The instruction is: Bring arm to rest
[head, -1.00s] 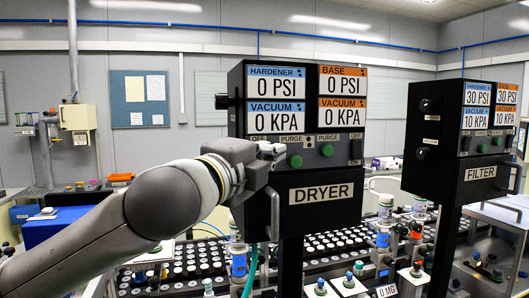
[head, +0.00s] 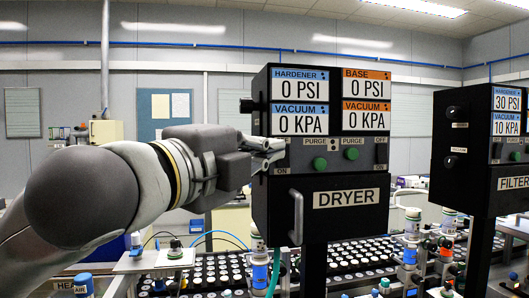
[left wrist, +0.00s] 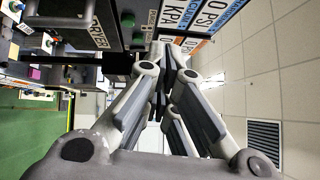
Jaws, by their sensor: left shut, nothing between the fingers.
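My left gripper (head: 272,153) comes in from the left in the head view, at the left edge of the black dryer box (head: 350,220). Its fingers are shut with nothing between them and overlap the left switch area of the panel; I cannot tell whether they touch it. In the left wrist view the closed fingers (left wrist: 168,68) point toward the panel, which shows sideways at the top. The dryer gauges read 0 PSI and 0 KPA. My right gripper is in neither view.
A black filter box (head: 482,150) stands at the right. Below the dryer is a table with a rack of white-capped vials (head: 205,272) and several bottles. A green hose (head: 275,272) hangs beneath the dryer. A blue board (head: 170,108) is on the back wall.

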